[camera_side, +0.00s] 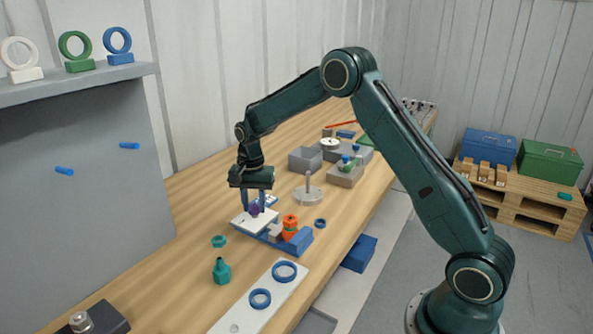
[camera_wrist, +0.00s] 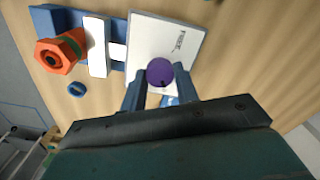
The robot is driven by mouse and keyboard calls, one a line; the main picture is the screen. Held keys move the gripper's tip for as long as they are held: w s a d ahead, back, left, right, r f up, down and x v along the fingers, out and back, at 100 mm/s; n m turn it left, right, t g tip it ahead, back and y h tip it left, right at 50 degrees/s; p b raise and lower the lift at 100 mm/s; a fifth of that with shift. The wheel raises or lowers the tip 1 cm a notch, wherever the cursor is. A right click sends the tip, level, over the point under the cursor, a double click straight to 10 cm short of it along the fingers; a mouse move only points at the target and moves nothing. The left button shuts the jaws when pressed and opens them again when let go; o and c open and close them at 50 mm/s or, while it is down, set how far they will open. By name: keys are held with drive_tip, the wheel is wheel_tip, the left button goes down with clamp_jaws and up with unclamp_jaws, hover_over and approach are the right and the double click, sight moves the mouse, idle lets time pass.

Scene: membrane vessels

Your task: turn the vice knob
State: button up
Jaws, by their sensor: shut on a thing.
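The vice is a blue base with pale jaw blocks; its blue end (camera_side: 301,241) shows in the side view and its blue body (camera_wrist: 50,18) in the wrist view. An orange knob (camera_side: 290,222) sits at one end; in the wrist view the orange knob (camera_wrist: 58,52) looks faceted, with a green band. A white plate (camera_side: 240,219) lies at the other end. My gripper (camera_side: 254,203) points down over this plate, its fingers (camera_wrist: 160,82) shut on a round purple piece (camera_wrist: 159,71). The gripper is apart from the orange knob. Whether the purple piece touches the plate is unclear.
A blue ring (camera_side: 320,223) lies beside the vice. A green nut (camera_side: 219,241), a green bottle-like piece (camera_side: 221,271) and a white board (camera_side: 246,314) with blue rings are in front. A grey post on a disc (camera_side: 308,194) and grey blocks stand behind. Bare wood lies left.

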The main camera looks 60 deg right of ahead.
sight(254, 205)
drive_tip(key=shift+m, duration=0.7)
drive_tip(key=o, duration=1)
wheel_tip(254, 205, up, 14)
drive_tip(key=shift+f, duration=0.1)
idle(0.4)
